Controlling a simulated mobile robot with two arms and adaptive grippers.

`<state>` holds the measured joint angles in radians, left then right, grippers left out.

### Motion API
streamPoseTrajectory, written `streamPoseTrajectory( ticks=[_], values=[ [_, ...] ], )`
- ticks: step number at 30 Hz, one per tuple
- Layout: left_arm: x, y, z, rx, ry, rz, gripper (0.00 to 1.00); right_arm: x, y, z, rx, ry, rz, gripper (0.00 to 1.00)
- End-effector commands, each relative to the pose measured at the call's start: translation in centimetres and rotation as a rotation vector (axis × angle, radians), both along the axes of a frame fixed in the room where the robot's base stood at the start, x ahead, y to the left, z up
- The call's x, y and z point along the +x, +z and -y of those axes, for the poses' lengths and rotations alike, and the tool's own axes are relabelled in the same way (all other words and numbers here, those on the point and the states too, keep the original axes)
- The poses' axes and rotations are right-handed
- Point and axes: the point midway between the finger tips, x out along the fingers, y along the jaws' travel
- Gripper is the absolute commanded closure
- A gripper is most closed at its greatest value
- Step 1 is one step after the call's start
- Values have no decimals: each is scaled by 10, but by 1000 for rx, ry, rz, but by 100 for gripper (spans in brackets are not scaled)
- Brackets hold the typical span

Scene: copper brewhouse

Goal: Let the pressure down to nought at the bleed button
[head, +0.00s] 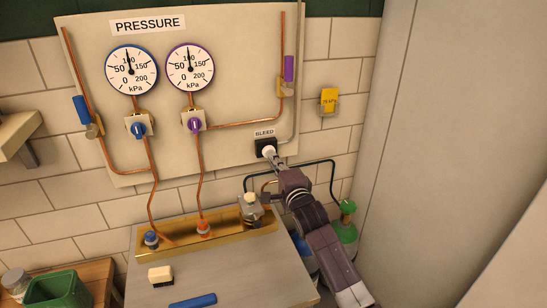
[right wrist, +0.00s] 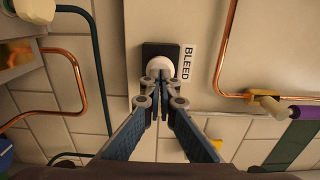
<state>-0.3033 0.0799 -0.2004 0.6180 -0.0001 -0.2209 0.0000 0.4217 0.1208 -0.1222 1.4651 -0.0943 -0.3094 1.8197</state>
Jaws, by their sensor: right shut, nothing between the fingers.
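The white bleed button (head: 267,150) sits in a black square mount under the BLEED label (head: 264,133), low on the right of the pressure board. It also shows in the right wrist view (right wrist: 160,65). My right gripper (head: 273,157) is shut and empty, its fingertips at the button's face; they overlap its edge in the right wrist view (right wrist: 161,82). I cannot tell whether the button is pushed in. The blue-rimmed gauge (head: 131,70) and the purple-rimmed gauge (head: 190,67) both have needles pointing up, near 100 kPa. My left gripper is not in view.
A blue knob (head: 138,129) and a purple knob (head: 195,125) sit below the gauges. A blue lever (head: 82,110) and a purple lever (head: 289,68) flank them. A yellow tag (head: 329,101) hangs at right. A grey bench (head: 215,275) stands below, beside a green bottle (head: 347,220).

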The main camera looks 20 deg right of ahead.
Motion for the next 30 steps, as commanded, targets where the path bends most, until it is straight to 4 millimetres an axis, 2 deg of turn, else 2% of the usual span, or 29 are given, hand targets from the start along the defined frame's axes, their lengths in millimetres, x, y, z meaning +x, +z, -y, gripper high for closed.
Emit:
streamPoseTrajectory(
  ticks=[4,15,22,30],
  values=[
    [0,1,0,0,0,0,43,6,0,0,0,0,0,100],
    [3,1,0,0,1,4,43,8,0,0,1,0,0,100],
    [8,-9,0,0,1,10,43,28,-1,-1,3,-1,1,100],
    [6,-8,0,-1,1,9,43,30,4,-1,0,-1,7,100]
  ],
)
